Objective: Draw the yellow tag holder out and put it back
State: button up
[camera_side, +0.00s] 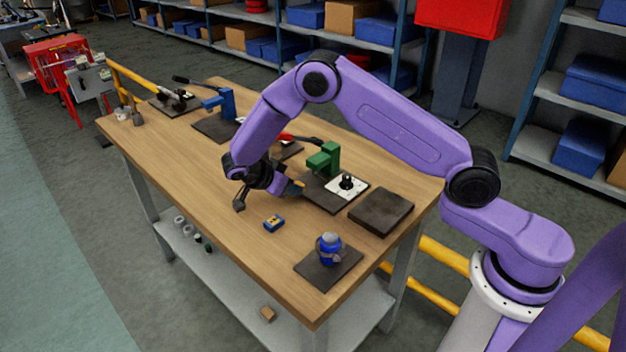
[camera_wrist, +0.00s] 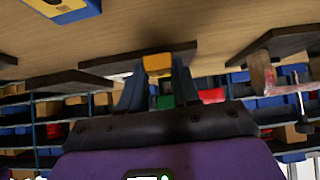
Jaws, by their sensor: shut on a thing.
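The yellow tag holder (camera_wrist: 157,63) shows in the wrist view as a small yellow block between the two blue fingertips. My gripper (camera_wrist: 158,72) is shut on it. In the side view my gripper (camera_side: 296,188) points right, low at the left edge of a dark plate (camera_side: 322,200) with a green fixture (camera_side: 325,158). Only a small yellow spot of the holder (camera_side: 301,183) shows there. A green part (camera_wrist: 166,102) shows between the fingers in the wrist view. I cannot tell whether the holder is seated or free of its place.
A blue and yellow box (camera_side: 273,224) lies on the table (camera_side: 205,185) in front of my gripper. A blue rounded part (camera_side: 329,249) stands on a dark plate at the near corner. A bare dark block (camera_side: 381,212) lies at right. Blue fixture (camera_side: 222,103) stands farther back.

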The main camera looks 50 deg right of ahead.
jog(key=shift+r, duration=2.15)
jog(key=s+a, duration=0.3)
jog(key=s+a+f, duration=0.1)
jog(key=s+a, duration=0.2)
jog(key=a, duration=0.1)
jog(key=s+a, duration=0.3)
jog(key=shift+s+a+f, duration=0.25)
jog(key=shift+a, duration=0.15)
jog(key=shift+f, duration=2.3)
jog(key=shift+f, duration=0.2)
